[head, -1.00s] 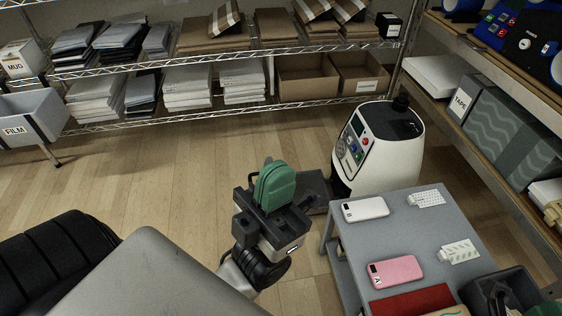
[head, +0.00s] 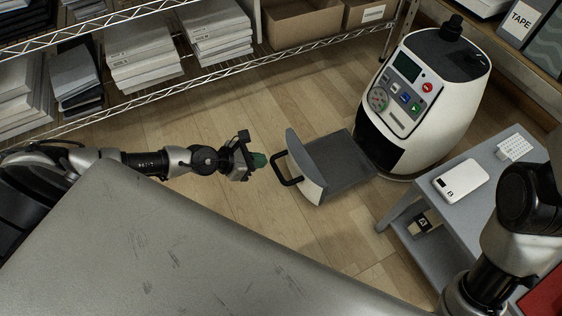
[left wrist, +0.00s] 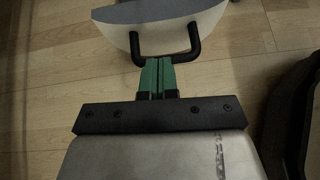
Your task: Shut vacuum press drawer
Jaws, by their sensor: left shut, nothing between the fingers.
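The white vacuum press (head: 425,95) with a dark top and a button panel stands on the floor at the right in the head view. Its grey drawer (head: 340,160) is pulled out toward the left, with a pale curved front and a black handle (head: 284,170). The handle also shows at the top of the left wrist view (left wrist: 168,59). My left gripper (head: 259,160) is shut and empty, its green fingertips just short of the handle. In the left wrist view the fingertips (left wrist: 157,62) meet the handle bar's outline; contact cannot be told. My right gripper is out of view.
A grey table (head: 440,215) with a white phone (head: 461,177) stands right of the drawer, partly behind my right arm. A wire shelf (head: 150,75) with stacked packs runs along the back. Wood floor around the drawer is clear.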

